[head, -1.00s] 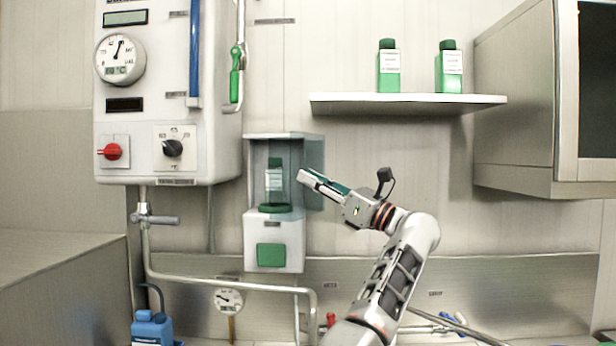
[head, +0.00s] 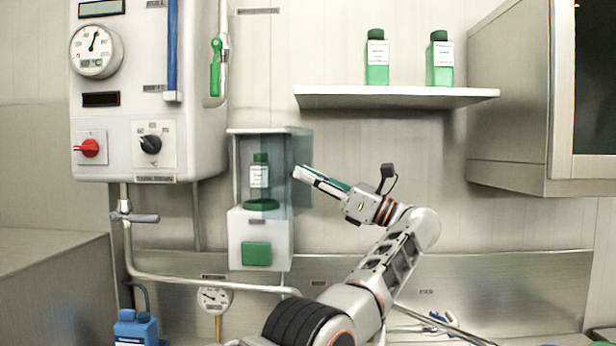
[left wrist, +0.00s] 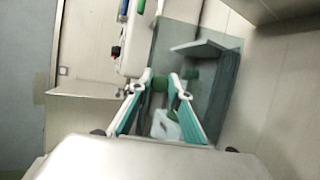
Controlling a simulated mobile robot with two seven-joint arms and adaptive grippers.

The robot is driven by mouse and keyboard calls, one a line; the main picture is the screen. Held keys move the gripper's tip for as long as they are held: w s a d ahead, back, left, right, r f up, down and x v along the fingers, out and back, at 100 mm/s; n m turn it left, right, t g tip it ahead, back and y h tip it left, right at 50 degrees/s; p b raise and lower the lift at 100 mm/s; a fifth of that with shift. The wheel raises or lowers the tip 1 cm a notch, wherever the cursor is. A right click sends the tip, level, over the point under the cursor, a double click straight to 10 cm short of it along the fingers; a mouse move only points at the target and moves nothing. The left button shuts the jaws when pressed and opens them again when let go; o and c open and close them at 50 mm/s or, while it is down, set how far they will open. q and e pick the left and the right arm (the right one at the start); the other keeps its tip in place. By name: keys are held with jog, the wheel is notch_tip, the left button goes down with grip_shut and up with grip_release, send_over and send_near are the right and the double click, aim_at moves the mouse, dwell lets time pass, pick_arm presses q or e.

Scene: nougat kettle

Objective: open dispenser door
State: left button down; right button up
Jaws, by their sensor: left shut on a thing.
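The dispenser (head: 259,222) is a white wall box with a green square on its front and a clear upper compartment. A green-capped bottle (head: 260,177) stands upright inside it. The see-through dispenser door (head: 302,143) shows at the compartment's right side; its exact angle is hard to tell. My left gripper (head: 299,173) reaches it from the right and is shut on the door's edge, though the grip itself is small in the head view. In the left wrist view the fingers (left wrist: 160,82) point at the glassy panels (left wrist: 215,75). My right gripper is out of view.
A wall shelf (head: 395,97) with two green bottles is above right, and a cabinet (head: 510,110) hangs further right. A white control box (head: 150,95) is at upper left. A pipe (head: 200,286) and gauge (head: 214,298) run below the dispenser. A blue bottle (head: 136,328) stands lower left.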

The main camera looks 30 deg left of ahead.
pick_arm(q)
jog(key=shift+f, duration=0.1)
jog(key=c, duration=1.9)
grip_release()
jog(key=shift+a, duration=0.1)
